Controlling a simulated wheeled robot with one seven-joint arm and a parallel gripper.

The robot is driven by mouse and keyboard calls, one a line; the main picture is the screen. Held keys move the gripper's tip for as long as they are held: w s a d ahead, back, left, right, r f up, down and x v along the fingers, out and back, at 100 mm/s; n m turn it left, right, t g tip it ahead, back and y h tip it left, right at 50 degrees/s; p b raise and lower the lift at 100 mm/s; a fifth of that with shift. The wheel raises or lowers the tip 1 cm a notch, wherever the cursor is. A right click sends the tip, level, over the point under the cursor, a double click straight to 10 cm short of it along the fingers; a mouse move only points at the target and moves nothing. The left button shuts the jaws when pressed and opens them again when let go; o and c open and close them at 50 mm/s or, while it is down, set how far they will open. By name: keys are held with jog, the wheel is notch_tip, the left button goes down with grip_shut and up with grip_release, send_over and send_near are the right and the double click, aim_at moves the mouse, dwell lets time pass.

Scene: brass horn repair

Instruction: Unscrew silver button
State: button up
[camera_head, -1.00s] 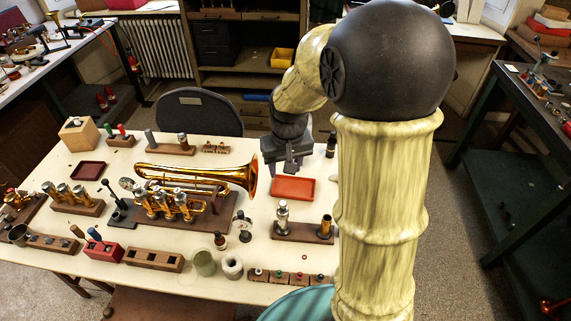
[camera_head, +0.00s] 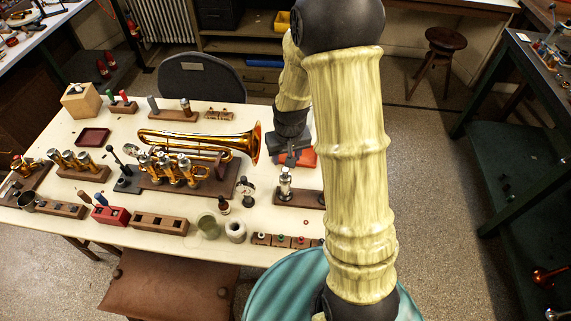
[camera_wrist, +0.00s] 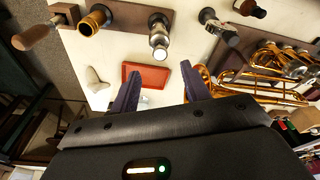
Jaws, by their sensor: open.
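A silver cylindrical valve part (camera_head: 285,183) stands upright on a dark wooden block (camera_head: 296,197) near the table's right side. In the wrist view its round silver top (camera_wrist: 159,40) shows at upper middle, beyond my fingertips. I take this top to be the silver button. My gripper (camera_head: 291,157) is behind the block in the head view, over the red tray. In the wrist view my two fingers (camera_wrist: 160,75) are apart, with nothing between them. They do not touch the silver part. My arm hides the block's right end in the head view.
The red tray (camera_wrist: 146,75) lies close to my fingers. A brass-coloured cylinder (camera_wrist: 94,20) stands on the same block. The brass horn (camera_head: 200,142) lies to the left on its stand. A small black-based tool (camera_head: 246,190) stands left of the block. A brown stool (camera_head: 175,288) is in front.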

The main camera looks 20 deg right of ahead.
aim_at(285, 169)
jog(key=f, duration=0.4)
jog(key=w+f, duration=0.1)
jog(key=shift+f+p, duration=0.3)
jog(key=shift+f, duration=0.1)
jog(key=shift+s, duration=0.1)
grip_shut()
jog(key=c, duration=0.6)
grip_release()
jog(key=shift+c, duration=0.2)
grip_shut()
jog(key=n+p, duration=0.1)
jog(key=n, duration=0.2)
jog(key=shift+d+r+n+y, duration=0.1)
jog(key=shift+n+y, duration=0.2)
jog(key=shift+n, duration=0.8)
